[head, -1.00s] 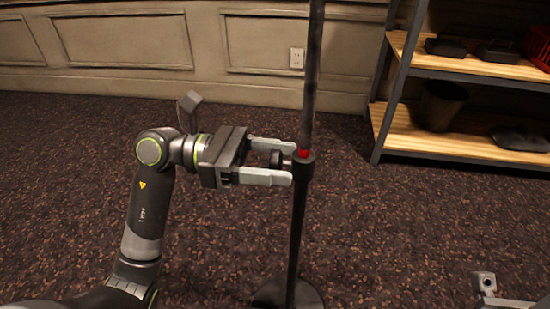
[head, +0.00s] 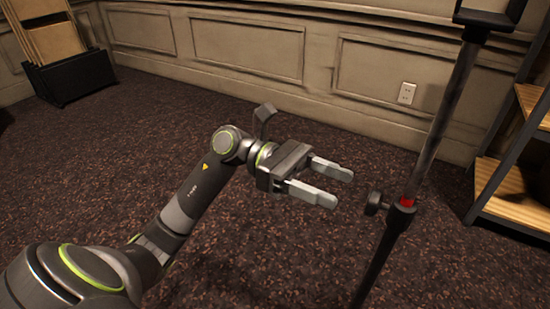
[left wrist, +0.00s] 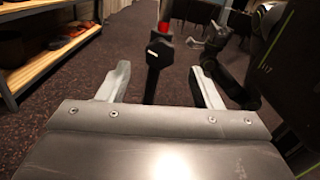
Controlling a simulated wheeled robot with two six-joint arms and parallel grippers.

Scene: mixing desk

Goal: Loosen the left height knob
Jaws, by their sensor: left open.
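The black height knob (head: 374,203) sticks out to the left from the collar of a dark upright stand (head: 440,115), just below a red band (head: 407,201). My left gripper (head: 342,189) is open and empty, a short way left of the knob and apart from it. In the left wrist view the knob (left wrist: 160,47) shows ahead, beyond and between the two spread fingers (left wrist: 158,85). My right gripper is out of the head view. A dark jointed part at the right of the left wrist view may be my right arm, but its jaws are unclear.
A metal-framed shelf with wooden boards (head: 510,207) stands right of the stand. A panelled wall with an outlet (head: 407,93) runs behind. A black bin (head: 78,78) holding tan panels is at the far left. The carpet between is clear.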

